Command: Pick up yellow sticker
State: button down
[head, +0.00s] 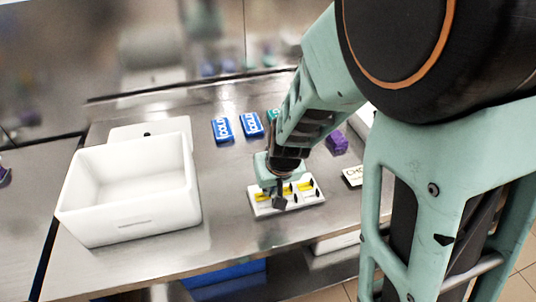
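Small yellow stickers (306,187) lie on a white holder (312,206) with dark marks, on the metal table right of centre. Another yellow patch (264,197) shows at the holder's left side. My gripper (280,201) points down over the middle of the holder and hides part of it. I cannot tell whether its fingertips touch a sticker or whether they are apart.
A large white bin (128,190) stands at the left on the table (225,180). Blue packs (222,130) lie behind, left of my arm. A purple item (338,142) and a white lettered card (353,177) lie to the right. Bare metal separates bin and holder.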

jog(key=shift+r, duration=0.45)
notch_tip(320, 180, up, 3)
jog(key=shift+f+p, duration=0.15)
jog(key=shift+p, duration=0.7)
jog(key=s+d+r+p, duration=0.2)
jog(key=s+d+r, duration=0.2)
jog(key=r, duration=0.3)
jog(key=s+d+r+p, duration=0.3)
jog(key=s+d+r, duration=0.1)
jog(key=s+r, duration=0.3)
jog(key=shift+s+r, duration=0.15)
jog(key=shift+r, duration=0.45)
jog(key=shift+d, duration=0.1)
